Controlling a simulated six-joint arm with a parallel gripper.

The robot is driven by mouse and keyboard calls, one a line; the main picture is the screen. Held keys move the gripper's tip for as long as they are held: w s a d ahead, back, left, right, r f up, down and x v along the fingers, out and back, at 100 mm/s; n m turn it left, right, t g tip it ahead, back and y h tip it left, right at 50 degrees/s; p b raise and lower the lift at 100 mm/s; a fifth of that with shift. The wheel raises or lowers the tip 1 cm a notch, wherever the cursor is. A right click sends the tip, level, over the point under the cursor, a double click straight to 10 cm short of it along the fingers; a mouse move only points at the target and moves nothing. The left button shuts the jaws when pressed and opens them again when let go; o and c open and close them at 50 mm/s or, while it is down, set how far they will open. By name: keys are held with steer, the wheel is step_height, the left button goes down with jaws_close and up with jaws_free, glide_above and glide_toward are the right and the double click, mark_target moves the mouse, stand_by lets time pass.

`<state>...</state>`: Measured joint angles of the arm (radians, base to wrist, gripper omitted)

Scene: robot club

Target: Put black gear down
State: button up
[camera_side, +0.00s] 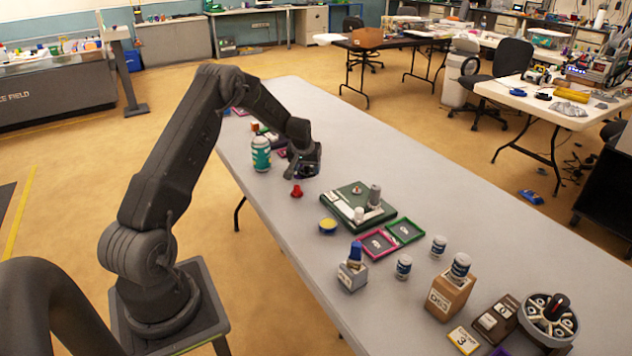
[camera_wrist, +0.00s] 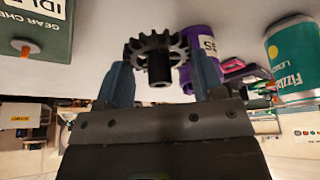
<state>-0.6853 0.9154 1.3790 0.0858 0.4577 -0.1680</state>
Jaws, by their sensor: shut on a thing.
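My gripper (camera_side: 303,172) hangs above the table in the side view, right of a teal can and above a small red piece. In the wrist view my gripper (camera_wrist: 160,80) is shut on the black gear (camera_wrist: 158,50), with a blue finger on each side. The gear has teeth around its rim and a dark hub pointing to the camera. In the side view I cannot make the gear out against my dark gripper. A green gear-check box (camera_wrist: 35,28) with an orange peg is at the upper left of the wrist view.
The teal can (camera_side: 261,154) and the red piece (camera_side: 297,191) stand close to my gripper. A green base with pegs (camera_side: 340,208) is to its right. Pink and green trays (camera_side: 378,246), several small cans and boxes lie further along. A purple labelled object (camera_wrist: 202,42) is behind the gear.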

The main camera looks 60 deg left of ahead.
mark_target(317, 186)
steer(key=w+f, duration=0.1)
steer(key=w+d, duration=0.1)
steer(key=shift+w+d+f, duration=0.1)
steer(key=shift+w+f, duration=0.2)
steer(key=shift+f, duration=2.05)
steer(key=o, duration=0.9)
steer(key=shift+f, duration=0.15)
